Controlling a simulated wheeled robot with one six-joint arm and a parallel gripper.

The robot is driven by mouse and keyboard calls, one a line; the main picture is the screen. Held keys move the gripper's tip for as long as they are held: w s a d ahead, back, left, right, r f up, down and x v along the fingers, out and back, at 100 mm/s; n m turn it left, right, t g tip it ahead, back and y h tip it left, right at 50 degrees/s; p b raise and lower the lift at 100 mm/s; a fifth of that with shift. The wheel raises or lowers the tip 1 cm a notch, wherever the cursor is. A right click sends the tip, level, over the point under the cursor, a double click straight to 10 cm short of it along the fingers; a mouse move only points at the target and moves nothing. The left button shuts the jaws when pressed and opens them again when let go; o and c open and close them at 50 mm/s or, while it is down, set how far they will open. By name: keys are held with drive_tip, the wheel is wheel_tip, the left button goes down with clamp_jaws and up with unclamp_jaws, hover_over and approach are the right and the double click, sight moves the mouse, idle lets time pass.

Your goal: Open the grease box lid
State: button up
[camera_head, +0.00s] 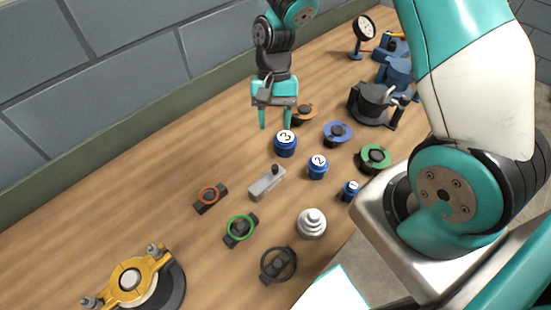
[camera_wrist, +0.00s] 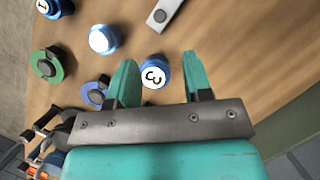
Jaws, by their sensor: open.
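A small grey oblong box (camera_head: 267,183) with a dark knob on top lies mid-table in the head view; it looks like the grease box, though no label shows. Its top looks closed. Part of it shows at the top edge of the wrist view (camera_wrist: 167,12). My gripper (camera_head: 275,120) is open and empty, fingers pointing down, above the table and beyond the box in the head view. In the wrist view my fingers (camera_wrist: 158,65) appear on either side of the blue cylinder marked 3 (camera_wrist: 155,76); I cannot tell the height gap.
Blue cylinders 3 (camera_head: 285,144) and 2 (camera_head: 317,167) stand near the box. Orange-ringed (camera_head: 210,196) and green-ringed (camera_head: 240,229) parts and a stepped silver piece (camera_head: 312,223) lie around it. A dark housing (camera_head: 374,104) stands back right. Bare table lies left.

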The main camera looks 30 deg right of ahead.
sight(275, 165)
drive_tip(key=p+x, duration=0.2)
drive_tip(key=x, duration=0.9)
drive_tip(key=shift+f, duration=0.2)
clamp_jaws()
